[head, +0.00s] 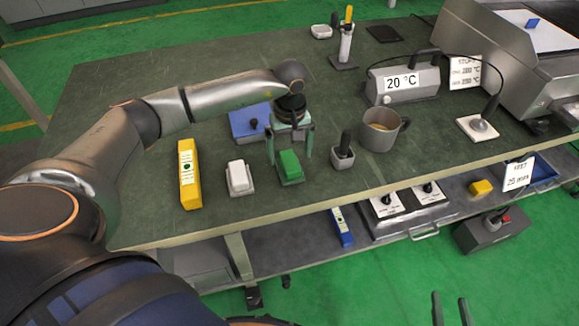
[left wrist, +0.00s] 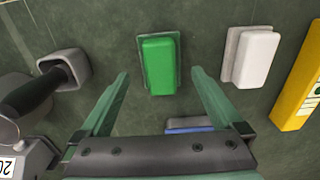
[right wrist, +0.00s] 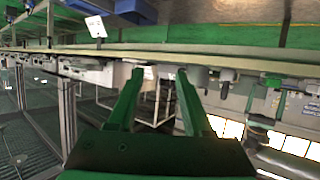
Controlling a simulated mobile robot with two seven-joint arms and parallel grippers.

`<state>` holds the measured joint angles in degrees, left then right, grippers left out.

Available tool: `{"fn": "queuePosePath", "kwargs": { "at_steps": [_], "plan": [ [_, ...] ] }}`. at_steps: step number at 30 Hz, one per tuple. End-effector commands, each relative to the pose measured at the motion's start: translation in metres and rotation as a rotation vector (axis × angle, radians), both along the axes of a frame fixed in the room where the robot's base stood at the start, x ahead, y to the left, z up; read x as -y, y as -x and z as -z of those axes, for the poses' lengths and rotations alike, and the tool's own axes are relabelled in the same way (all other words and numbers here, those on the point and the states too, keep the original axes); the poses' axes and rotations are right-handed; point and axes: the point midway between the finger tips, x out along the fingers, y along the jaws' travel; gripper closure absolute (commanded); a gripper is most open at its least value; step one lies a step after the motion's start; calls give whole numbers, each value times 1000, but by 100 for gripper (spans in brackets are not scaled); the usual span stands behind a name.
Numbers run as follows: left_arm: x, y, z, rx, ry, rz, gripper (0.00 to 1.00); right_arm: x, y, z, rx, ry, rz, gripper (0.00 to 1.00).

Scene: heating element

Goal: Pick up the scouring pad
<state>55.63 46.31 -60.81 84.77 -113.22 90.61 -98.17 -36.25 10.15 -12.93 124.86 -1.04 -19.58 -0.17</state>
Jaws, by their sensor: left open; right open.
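The scouring pad appears to be the green block (head: 290,164), lying on a thin dark green base on the workbench. It also shows in the left wrist view (left wrist: 159,65), upper middle, between the fingertips as seen from above. My left gripper (head: 289,158) is open and empty, pointing down over the green block, one finger towards each side. Its fingers also show in the left wrist view (left wrist: 160,73). I cannot tell how high the tips are above the bench. My right gripper (right wrist: 159,70) is open and empty, away from the bench top.
A white block (head: 239,178) and a yellow box (head: 189,173) lie left of the green block. A small holder with a black handle (head: 343,153) and a metal mug (head: 380,130) stand right. A blue object (head: 248,120) lies behind. The front bench strip is clear.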

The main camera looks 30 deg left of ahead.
Motion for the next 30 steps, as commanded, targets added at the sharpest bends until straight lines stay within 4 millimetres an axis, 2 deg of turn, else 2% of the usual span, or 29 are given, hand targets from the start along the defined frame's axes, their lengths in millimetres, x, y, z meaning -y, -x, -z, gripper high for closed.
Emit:
{"fn": "queuePosePath", "kwargs": {
  "at_steps": [1, 6, 10, 17, 30],
  "plan": [
    [1, 2, 11, -5, 1, 0, 0, 0, -4, -7, 38, 1, -2, 50],
    [1, 3, 33, -2, 1, -1, 0, 0, -13, -31, 139, 1, -9, 50],
    [1, 3, 40, -2, 1, 0, 0, 0, -16, -40, 174, 1, -12, 50],
    [1, 3, 40, -1, 2, 0, 1, 0, -16, -41, 177, 1, -12, 50],
    [1, 2, 39, -1, 2, 0, 51, 0, -16, -41, 176, 0, -11, 50]
  ]
}}
